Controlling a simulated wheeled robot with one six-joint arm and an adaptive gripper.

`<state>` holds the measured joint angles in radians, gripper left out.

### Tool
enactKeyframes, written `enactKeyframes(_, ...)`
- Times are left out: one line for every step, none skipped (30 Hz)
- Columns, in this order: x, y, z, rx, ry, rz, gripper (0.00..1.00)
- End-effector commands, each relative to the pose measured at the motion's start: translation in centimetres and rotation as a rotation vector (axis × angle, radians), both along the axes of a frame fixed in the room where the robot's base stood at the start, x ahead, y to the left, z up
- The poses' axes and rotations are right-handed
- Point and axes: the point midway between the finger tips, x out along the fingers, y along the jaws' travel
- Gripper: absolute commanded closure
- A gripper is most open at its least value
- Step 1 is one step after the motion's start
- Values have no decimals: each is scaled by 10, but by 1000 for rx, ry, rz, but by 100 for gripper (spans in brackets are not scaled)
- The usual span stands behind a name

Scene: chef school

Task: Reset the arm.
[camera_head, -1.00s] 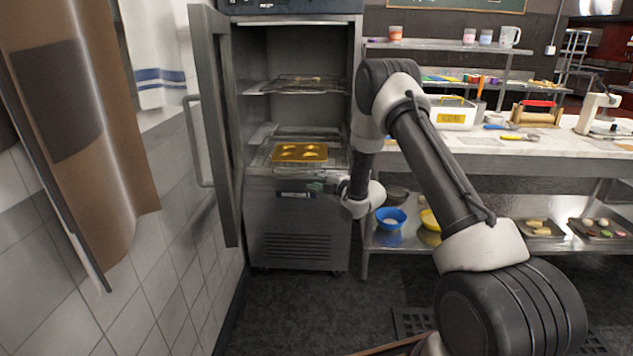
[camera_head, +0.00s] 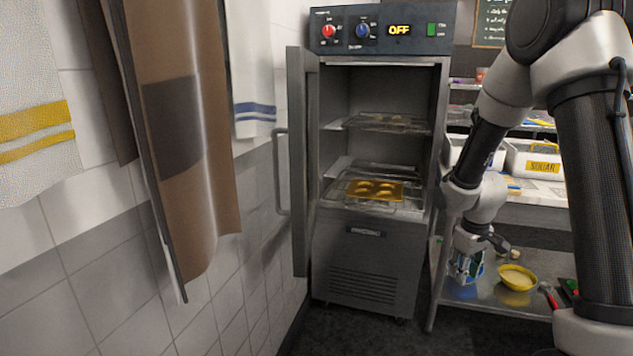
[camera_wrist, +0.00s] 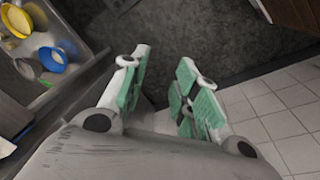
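My gripper (camera_head: 466,266) hangs at the lower right of the head view, in front of the lower shelf of the steel table. In the wrist view my gripper (camera_wrist: 160,88) shows two green-padded fingers spread apart with nothing between them. Beyond the fingers are dark floor and pale floor tiles. My arm rises from the gripper to the upper right of the head view.
A yellow bowl (camera_head: 517,279) is on the table's lower shelf.

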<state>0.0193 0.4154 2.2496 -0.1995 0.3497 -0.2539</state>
Motion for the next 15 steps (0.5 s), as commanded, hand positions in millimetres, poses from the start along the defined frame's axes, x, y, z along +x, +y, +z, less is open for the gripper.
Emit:
enactKeyframes(-20, -1, 23, 2, 21, -56, 70)
enactKeyframes(-33, -1, 34, 3, 38, -92, 70)
enactKeyframes(-50, -1, 49, 6, 56, -137, 70)
enactKeyframes(-63, 0, 60, 9, 71, -168, 70)
enactKeyframes(-75, 0, 70, 12, 83, -197, 70)
enactKeyframes(-91, 1, 83, 15, 96, -234, 70)
enactKeyframes(-103, 2, 93, 20, 105, -260, 70)
enactKeyframes(-115, 3, 102, 23, 112, -284, 70)
enactKeyframes(-130, 5, 114, 28, 119, -313, 70)
enactKeyframes(-142, 6, 122, 34, 123, -333, 70)
enactKeyframes(-153, 8, 130, 39, 126, -351, 70)
enactKeyframes(-166, 9, 140, 46, 124, -372, 70)
enactKeyframes(-177, 11, 147, 53, 123, -385, 70)
enactKeyframes(-186, 12, 153, 60, 118, -396, 70)
enactKeyframes(-198, 14, 162, 69, 108, -408, 70)
